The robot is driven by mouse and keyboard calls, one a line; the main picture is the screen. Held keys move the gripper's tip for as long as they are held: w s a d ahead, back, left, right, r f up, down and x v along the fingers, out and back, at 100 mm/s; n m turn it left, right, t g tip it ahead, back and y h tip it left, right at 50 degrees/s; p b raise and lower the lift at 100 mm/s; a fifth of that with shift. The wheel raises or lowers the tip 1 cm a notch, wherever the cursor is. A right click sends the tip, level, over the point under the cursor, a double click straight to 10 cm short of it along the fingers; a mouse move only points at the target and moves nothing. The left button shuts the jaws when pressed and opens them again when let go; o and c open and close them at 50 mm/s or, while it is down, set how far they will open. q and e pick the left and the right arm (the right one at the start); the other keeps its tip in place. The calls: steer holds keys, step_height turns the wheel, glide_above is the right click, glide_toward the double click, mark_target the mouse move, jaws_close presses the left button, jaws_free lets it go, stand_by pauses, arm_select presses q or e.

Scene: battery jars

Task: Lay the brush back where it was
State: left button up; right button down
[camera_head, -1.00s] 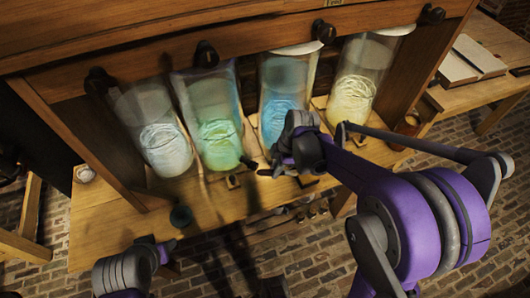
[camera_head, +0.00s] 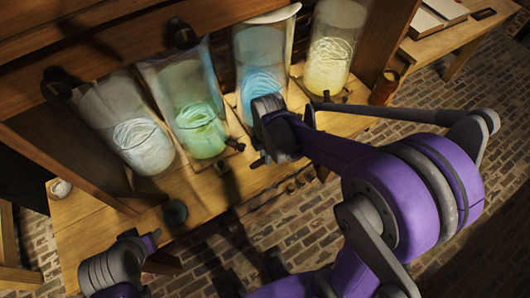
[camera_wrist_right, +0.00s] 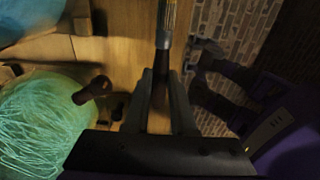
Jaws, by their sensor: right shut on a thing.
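The brush (camera_wrist_right: 166,25) shows in the right wrist view as a narrow shaft with a pale metal band, running up from between the fingers to the top edge. My right gripper (camera_wrist_right: 160,85) is shut on it, above the wooden bench. In the head view my right gripper (camera_head: 262,160) is in front of the blue jar, over the bench's front part. The brush cannot be made out clearly there, and its far end is outside the wrist view. My left gripper (camera_head: 150,241) is at the lower left, apart from the bench items; its jaw opening is unclear.
Jars with white (camera_head: 143,145), green (camera_head: 200,130), blue (camera_head: 262,65) and yellow (camera_head: 330,60) contents stand in a row on the bench (camera_head: 95,215). A dark cup (camera_head: 175,212) is near the front edge. A brown jar (camera_head: 385,88) stands right. Brick floor lies beyond.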

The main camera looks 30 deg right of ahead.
mark_target(265, 171)
step_height(265, 171, down, 8)
steer(key=b, duration=0.5)
steer(key=shift+r, duration=0.25)
steer(key=c, duration=0.7)
jaws_free()
step_height(265, 171, up, 11)
steer(key=shift+d+f+p, duration=0.1)
steer(key=shift+d+p, duration=0.05)
steer(key=shift+p, duration=0.75)
